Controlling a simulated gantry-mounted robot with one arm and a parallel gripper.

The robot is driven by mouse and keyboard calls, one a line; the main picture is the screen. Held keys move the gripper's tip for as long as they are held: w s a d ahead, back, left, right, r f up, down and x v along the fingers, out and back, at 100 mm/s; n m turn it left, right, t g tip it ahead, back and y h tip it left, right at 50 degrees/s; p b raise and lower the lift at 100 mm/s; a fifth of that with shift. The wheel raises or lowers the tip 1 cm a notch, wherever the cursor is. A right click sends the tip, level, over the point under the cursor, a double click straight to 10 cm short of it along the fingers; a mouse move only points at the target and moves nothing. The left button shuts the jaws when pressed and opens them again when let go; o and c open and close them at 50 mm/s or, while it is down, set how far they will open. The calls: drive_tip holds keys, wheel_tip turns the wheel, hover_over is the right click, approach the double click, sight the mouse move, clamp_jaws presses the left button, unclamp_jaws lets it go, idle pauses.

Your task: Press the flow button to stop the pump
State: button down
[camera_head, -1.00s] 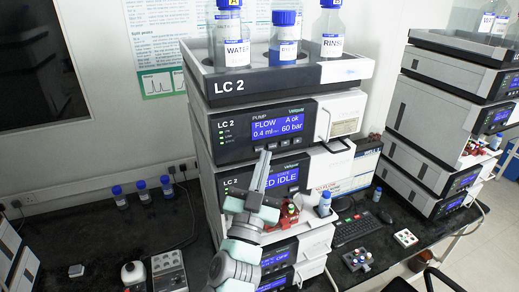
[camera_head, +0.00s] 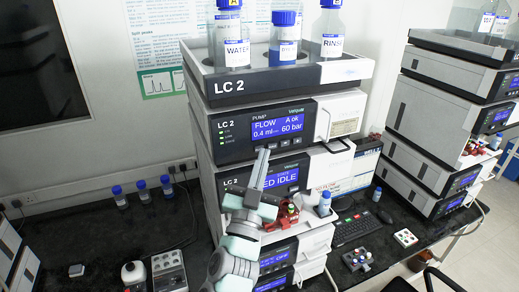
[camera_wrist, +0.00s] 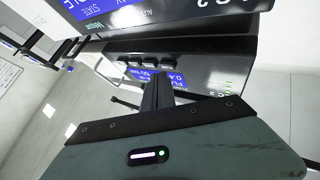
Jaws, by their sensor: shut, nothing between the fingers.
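The pump module (camera_head: 275,126) of the LC 2 stack has a lit blue display reading FLOW 0.4 ml, A ok, 60 bar. A row of small buttons (camera_head: 285,143) lies under that display. My gripper (camera_head: 263,153) is shut and empty, pointing up in front of the stack, its tip overlapping the pump panel's lower edge near the left buttons. In the wrist view my closed fingers (camera_wrist: 156,92) reach toward the pump panel, where the blue display (camera_wrist: 170,78) and dark buttons (camera_wrist: 125,68) show partly. I cannot tell whether the tip touches anything; the left button is partly hidden.
Bottles stand in the tray (camera_head: 292,84) on top of the stack. A second stack (camera_head: 440,115) stands right.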

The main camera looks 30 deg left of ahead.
drive_tip(key=shift+w+a, duration=0.25)
drive_tip(key=shift+a, duration=0.1)
idle(0.4)
drive_tip(key=shift+d, duration=0.1)
drive_tip(key=shift+s+d, duration=0.5)
drive_tip(key=shift+s, duration=0.05)
idle(0.3)
drive_tip(key=shift+s+d+b, duration=0.65)
drive_tip(key=shift+s+d, duration=1.05)
drive_tip(key=shift+d, duration=0.2)
idle(0.6)
